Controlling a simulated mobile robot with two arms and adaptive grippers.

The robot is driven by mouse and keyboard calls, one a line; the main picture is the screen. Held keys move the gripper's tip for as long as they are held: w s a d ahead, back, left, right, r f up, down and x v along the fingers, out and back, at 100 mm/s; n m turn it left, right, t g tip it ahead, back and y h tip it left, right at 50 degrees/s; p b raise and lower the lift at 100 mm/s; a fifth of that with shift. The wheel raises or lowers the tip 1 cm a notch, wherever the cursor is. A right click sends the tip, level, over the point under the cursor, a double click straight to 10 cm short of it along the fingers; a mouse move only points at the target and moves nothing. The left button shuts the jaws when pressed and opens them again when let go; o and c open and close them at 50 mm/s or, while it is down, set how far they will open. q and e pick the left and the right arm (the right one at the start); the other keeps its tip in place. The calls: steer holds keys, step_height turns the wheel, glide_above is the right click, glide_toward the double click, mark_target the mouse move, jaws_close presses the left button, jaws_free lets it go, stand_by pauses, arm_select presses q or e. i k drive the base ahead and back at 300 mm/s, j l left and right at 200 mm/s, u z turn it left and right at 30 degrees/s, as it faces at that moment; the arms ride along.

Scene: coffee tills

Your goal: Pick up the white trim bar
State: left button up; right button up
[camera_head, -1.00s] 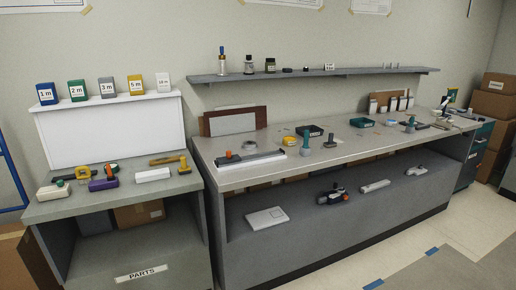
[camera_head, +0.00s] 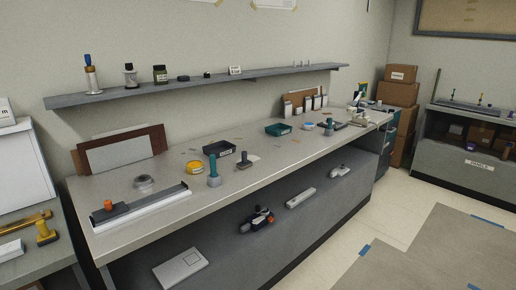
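Several white bar-like pieces show, and I cannot tell which is the trim bar. A short white block (camera_head: 10,250) lies on the parts table at the left edge, partly cut off. A long white strip (camera_head: 142,211) lies along the front of a grey and black tool with an orange knob (camera_head: 108,206) on the long workbench. A pale bar (camera_head: 300,198) lies on the lower shelf under the workbench. Neither of my grippers is in view, and nothing is seen held.
The long workbench (camera_head: 232,194) carries a teal-handled tool (camera_head: 213,172), a yellow tape roll (camera_head: 194,168), a black tray (camera_head: 219,149) and a teal tray (camera_head: 278,129). A wall shelf (camera_head: 180,87) runs above. Boxes (camera_head: 398,95) stand at the back right. Open floor (camera_head: 350,215) lies at the right.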

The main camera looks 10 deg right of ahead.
mark_target(291, 203)
steer(key=i+l+z, duration=0.1)
steer(key=l, duration=0.3)
steer(key=i+l+z, duration=0.1)
steer(key=i+l, duration=0.4)
steer(key=l, duration=0.2)
steer(key=z, duration=0.05)
